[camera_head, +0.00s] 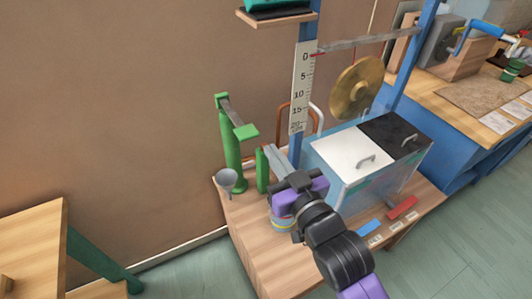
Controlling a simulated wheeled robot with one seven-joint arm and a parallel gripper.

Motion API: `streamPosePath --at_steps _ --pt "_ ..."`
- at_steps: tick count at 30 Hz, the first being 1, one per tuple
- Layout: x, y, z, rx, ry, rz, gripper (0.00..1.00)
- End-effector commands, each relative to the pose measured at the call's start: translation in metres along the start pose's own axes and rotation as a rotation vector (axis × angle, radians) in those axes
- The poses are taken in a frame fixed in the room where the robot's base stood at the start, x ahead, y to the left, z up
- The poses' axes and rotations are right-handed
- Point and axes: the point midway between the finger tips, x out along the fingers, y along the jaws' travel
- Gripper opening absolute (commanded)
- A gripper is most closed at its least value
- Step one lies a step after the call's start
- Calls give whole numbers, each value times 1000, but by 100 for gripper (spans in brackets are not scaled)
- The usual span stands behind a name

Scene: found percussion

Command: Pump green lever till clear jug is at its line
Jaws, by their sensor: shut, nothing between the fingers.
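The green lever (232,112) slopes down to the right from the top of a tall green pump post (232,150), ending in a flat green pad (246,132). My gripper (269,150) is shut and empty, its grey fingers pointing up and left. In the picture it is just below and right of the pad, with a small gap. A clear vessel with coloured bands, apparently the jug (281,222), stands on the wooden table below my wrist. My wrist hides part of it, and its level and line cannot be read.
A grey funnel (226,179) and a short green post (262,172) flank the pump's base. Behind are a number scale (299,88) and a hanging brass gong (357,88). A clear tank with white and black lids (350,150) stands right. The table's front left (255,240) is clear.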

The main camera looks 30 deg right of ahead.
Motion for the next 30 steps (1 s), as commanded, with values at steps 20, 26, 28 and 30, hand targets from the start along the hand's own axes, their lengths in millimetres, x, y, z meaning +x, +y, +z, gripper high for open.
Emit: streamPosePath --at_steps 20,26,28,30 --pt "8 -8 -57 -19 -268 -31 0" --pt "8 -8 -57 -20 -267 -31 0" --pt "9 -8 -57 -20 -267 -31 0" --pt "12 -8 -56 -20 -268 -31 0"
